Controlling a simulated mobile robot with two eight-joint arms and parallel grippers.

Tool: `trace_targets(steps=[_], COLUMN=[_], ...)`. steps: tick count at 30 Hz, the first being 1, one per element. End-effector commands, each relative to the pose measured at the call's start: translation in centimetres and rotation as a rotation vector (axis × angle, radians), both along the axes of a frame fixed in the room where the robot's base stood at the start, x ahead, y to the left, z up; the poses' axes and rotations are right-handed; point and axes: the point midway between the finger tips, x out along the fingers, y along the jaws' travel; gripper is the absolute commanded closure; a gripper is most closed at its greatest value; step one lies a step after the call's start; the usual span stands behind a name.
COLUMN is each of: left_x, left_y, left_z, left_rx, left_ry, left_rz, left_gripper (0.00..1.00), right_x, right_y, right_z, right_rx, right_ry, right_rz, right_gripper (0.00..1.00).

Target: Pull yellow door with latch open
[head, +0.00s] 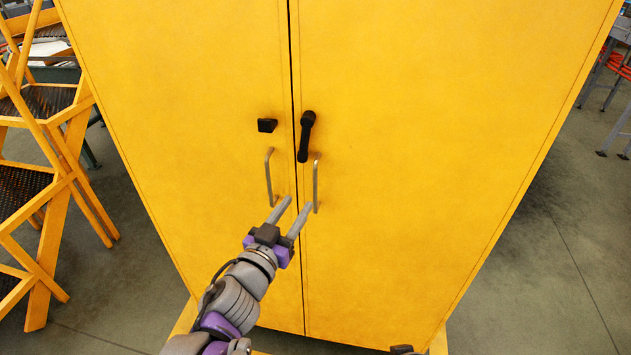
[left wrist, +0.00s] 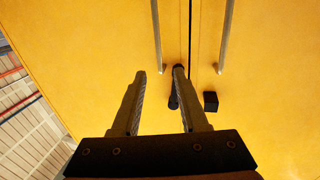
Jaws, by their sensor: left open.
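The yellow cabinet's two doors are closed: the left door (head: 190,100) and the right door (head: 430,130). A black latch lever (head: 306,136) hangs down on the right door, and it also shows in the left wrist view (left wrist: 173,92). Below it is the right door's metal bar handle (head: 316,185). My left gripper (head: 297,204) is open in front of the doors near the lower ends of the handles. In the left wrist view, the right door's handle (left wrist: 157,35) lies between the fingertip directions; contact does not show.
The left door has a black block (head: 267,125) and its own bar handle (head: 269,177). A yellow step ladder (head: 45,170) stands left of the cabinet. Grey floor (head: 545,270) is clear to the right.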

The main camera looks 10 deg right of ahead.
Motion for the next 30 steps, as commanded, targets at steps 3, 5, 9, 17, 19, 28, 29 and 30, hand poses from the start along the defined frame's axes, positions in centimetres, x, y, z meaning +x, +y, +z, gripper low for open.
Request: trace_targets(steps=[3, 5, 9, 17, 19, 28, 29, 30], left_x=[0.7, 1.4, 3.6, 7.4, 8.2, 9.3, 9.3, 9.3], left_y=[-0.7, -1.0, -2.2, -4.4, -4.8, -5.4, -5.4, -5.4], left_z=[0.1, 0.2, 0.2, 0.2, 0.2, 0.1, 0.1, 0.1], left_rx=[-0.003, -0.002, -0.001, -0.002, -0.001, -0.002, -0.002, -0.002], left_ry=[-0.003, -0.003, -0.003, -0.002, -0.003, -0.001, -0.001, -0.001], left_rz=[-0.01, -0.01, -0.009, -0.007, -0.007, -0.005, -0.005, -0.005], left_gripper=[0.56, 0.56, 0.56, 0.56, 0.56, 0.56, 0.56, 0.56], right_x=[0.0, 0.0, 0.1, 0.2, 0.2, 0.2, 0.2, 0.2], right_y=[0.0, 0.0, 0.0, 0.0, 0.0, 0.0, 0.0, 0.0], right_z=[0.1, 0.2, 0.4, 0.9, 1.1, 1.2, 1.2, 1.2], right_rx=[0.0, 0.0, 0.0, 0.0, 0.0, 0.0, 0.0, 0.0], right_ry=[0.0, -0.001, -0.002, -0.004, -0.004, -0.005, -0.005, -0.005], right_rz=[0.0, 0.0, 0.0, 0.0, 0.0, 0.0, 0.0, 0.0], right_gripper=[0.5, 0.5, 0.5, 0.5, 0.5, 0.5, 0.5, 0.5])
